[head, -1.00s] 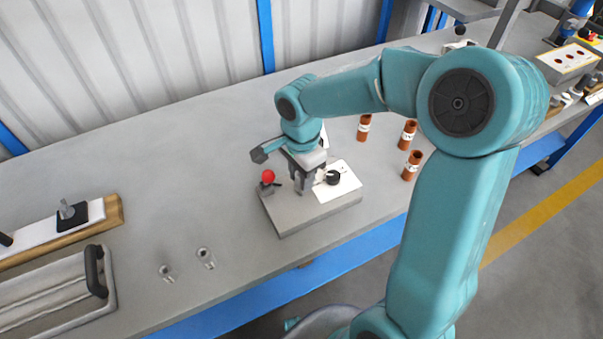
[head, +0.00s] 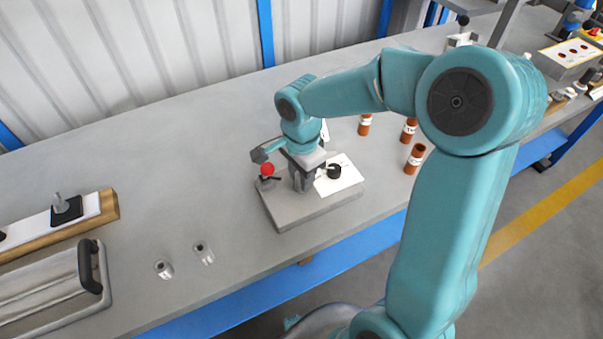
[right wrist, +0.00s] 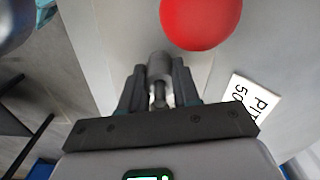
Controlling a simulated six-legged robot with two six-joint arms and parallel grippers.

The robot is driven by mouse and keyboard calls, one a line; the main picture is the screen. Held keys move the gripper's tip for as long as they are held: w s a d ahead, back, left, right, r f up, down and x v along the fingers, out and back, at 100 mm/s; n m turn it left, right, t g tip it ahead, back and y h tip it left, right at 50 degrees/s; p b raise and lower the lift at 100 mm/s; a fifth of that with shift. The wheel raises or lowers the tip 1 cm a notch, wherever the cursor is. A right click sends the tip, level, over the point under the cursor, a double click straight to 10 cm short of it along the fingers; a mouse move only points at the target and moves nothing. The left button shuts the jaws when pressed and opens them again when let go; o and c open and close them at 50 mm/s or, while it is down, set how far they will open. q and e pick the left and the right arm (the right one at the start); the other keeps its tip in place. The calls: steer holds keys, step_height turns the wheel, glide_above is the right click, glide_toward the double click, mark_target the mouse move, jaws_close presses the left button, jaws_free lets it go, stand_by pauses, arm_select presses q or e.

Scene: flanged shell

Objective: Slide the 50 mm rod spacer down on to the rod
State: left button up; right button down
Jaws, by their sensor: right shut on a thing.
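My right gripper (head: 301,184) points down over the grey base plate (head: 320,208). In the right wrist view its two fingers (right wrist: 159,88) are shut on a grey cylindrical spacer (right wrist: 159,65). A thinner rod (right wrist: 159,97) shows between the fingers, in line with the spacer. I cannot tell how far the spacer sits around it. In the head view the gripper hides both. My left gripper is not in view.
A red ball knob (head: 267,169) stands on the plate close to the gripper. A black knob (head: 333,171) is by a white card. Two more metal cylinders (head: 204,252) stand on the bench at front left. Orange-brown cylinders (head: 414,159) stand to the right.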

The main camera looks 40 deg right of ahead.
steer(key=c, duration=0.7)
jaws_free()
steer(key=shift+c, duration=0.2)
step_height(320, 180, up, 16)
steer(key=p, duration=0.2)
steer(key=shift+r+p, duration=0.15)
steer(key=shift+p, duration=0.25)
